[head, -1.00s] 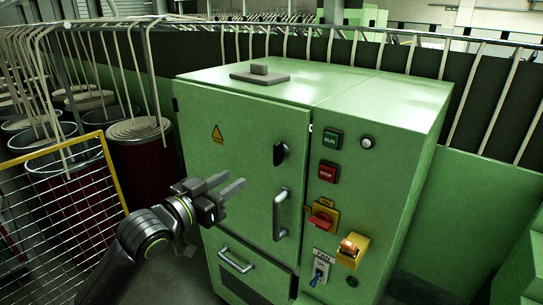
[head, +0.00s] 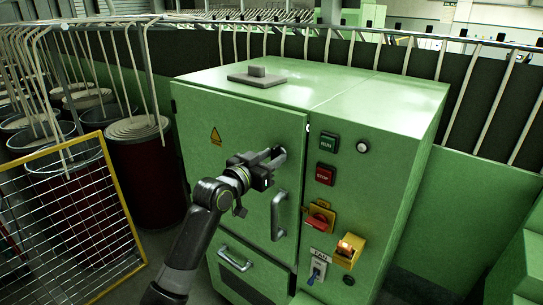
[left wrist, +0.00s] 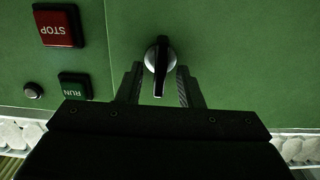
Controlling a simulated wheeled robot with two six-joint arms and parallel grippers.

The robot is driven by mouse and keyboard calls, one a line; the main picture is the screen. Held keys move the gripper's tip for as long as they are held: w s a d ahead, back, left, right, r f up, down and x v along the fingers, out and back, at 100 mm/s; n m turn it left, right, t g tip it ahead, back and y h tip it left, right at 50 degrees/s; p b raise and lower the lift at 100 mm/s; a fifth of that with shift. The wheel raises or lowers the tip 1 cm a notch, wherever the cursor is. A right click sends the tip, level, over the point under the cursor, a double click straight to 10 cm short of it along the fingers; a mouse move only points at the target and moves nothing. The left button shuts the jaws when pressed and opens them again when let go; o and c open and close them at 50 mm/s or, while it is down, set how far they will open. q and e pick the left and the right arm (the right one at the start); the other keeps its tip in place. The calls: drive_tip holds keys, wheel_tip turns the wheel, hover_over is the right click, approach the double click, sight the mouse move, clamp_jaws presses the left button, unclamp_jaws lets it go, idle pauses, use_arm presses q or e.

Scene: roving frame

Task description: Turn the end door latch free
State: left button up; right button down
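The end door latch is a small dark turn handle on a round metal boss; it shows in the left wrist view (left wrist: 159,68), lying lengthwise between my fingers. In the head view my gripper hides most of it. It is mounted on the green cabinet door (head: 230,125). My left gripper (head: 277,157) is at the latch, with its fingers pointing at the door. In the left wrist view the gripper (left wrist: 160,82) is open, one finger on each side of the latch, with visible gaps. My right gripper is not in view.
Below the latch is a door pull handle (head: 279,216). To its right are a green RUN button (head: 328,142), a red STOP button (head: 325,174), a red rotary switch (head: 320,217) and an orange-lit yellow box (head: 348,250). A yellow-framed mesh guard (head: 75,215) stands at left.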

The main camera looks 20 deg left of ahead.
use_arm(q)
drive_tip(key=shift+w+d, duration=0.1)
drive_tip(key=shift+w, duration=0.1)
clamp_jaws()
idle(0.3)
